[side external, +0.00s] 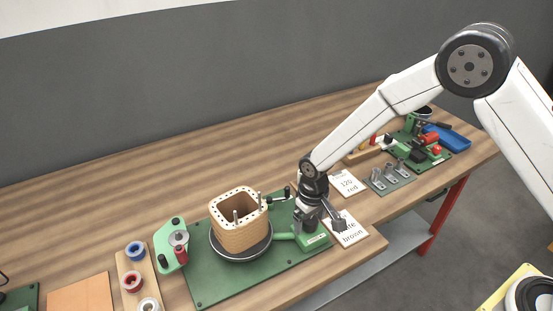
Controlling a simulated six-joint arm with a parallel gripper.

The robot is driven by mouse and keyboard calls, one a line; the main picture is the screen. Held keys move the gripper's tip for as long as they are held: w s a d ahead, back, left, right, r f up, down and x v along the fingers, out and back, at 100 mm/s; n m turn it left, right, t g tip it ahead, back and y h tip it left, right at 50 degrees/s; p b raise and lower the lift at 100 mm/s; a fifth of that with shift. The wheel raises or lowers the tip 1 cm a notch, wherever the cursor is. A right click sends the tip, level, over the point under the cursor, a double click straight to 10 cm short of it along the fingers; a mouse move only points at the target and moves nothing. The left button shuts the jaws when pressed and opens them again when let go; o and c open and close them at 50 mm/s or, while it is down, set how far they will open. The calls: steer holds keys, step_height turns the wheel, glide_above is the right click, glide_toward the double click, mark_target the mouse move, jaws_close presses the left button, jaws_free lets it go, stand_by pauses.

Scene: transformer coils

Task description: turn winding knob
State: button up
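The winding fixture has a green baseplate (212,288) near the front of the bench. A brown, square, hollow coil former (238,236) with a row of holes in its rim stands upright on a black round turntable (230,256). Two pins rise from the former. A black rod with a knob-like end (280,197) shows behind it; I cannot tell if this is the winding knob. My gripper (325,222) points down at the right end of the fixture, beside a green block (313,240). Its fingers are small and partly overlapped, so contact and opening are unclear.
A green bracket with a red-and-metal roller (180,245) stands left of the former. Wire spools (132,281) sit on a wooden strip farther left. Label cards (350,184), metal clips (390,176) and a blue tray (450,137) lie to the right. The bench behind the former is clear.

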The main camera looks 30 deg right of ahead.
mark_target(311, 219)
stand_by(0.3)
steer(key=shift+r, duration=3.9)
steer(key=shift+d, duration=0.1)
steer(key=s+d+r+m+t, duration=0.1)
steer(key=s+d+r, duration=0.4)
steer(key=s+d, duration=0.9)
steer(key=shift+s+d+r+t, duration=0.15)
steer(key=shift+s+r+t, duration=0.1)
steer(key=shift+s+t, duration=0.6)
